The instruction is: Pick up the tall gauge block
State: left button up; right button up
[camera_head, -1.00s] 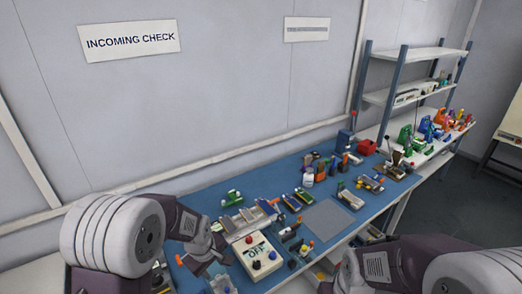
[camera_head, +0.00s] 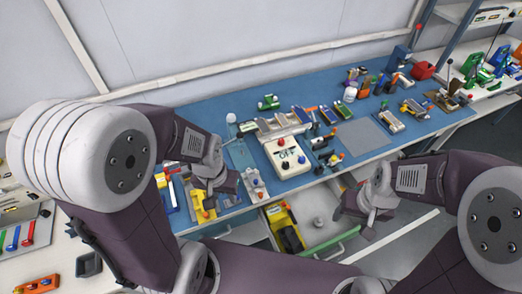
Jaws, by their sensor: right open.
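I cannot single out the tall gauge block among the many small items on the blue bench mat (camera_head: 205,98). Small grey and dark blocks stand near the white tester box (camera_head: 287,157), too small to tell apart. My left gripper (camera_head: 228,182) hangs over the front left of the bench, beside yellow and blue items; its fingers are too small and dark to read. My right gripper (camera_head: 369,224) is open and appears empty, in front of the bench edge and to the right of the open drawer. Both grippers point downward.
A grey pad (camera_head: 358,137) on the bench is bare. Bottles and small tools stand behind it. A shelf rack (camera_head: 462,14) stands at the right.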

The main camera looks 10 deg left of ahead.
aim_at(253, 178)
jog(key=k+j+u, duration=0.15)
jog(key=j+u, duration=0.35)
jog(key=k+j+u, duration=0.1)
jog(key=j+u, duration=0.2)
jog(key=u, duration=0.2)
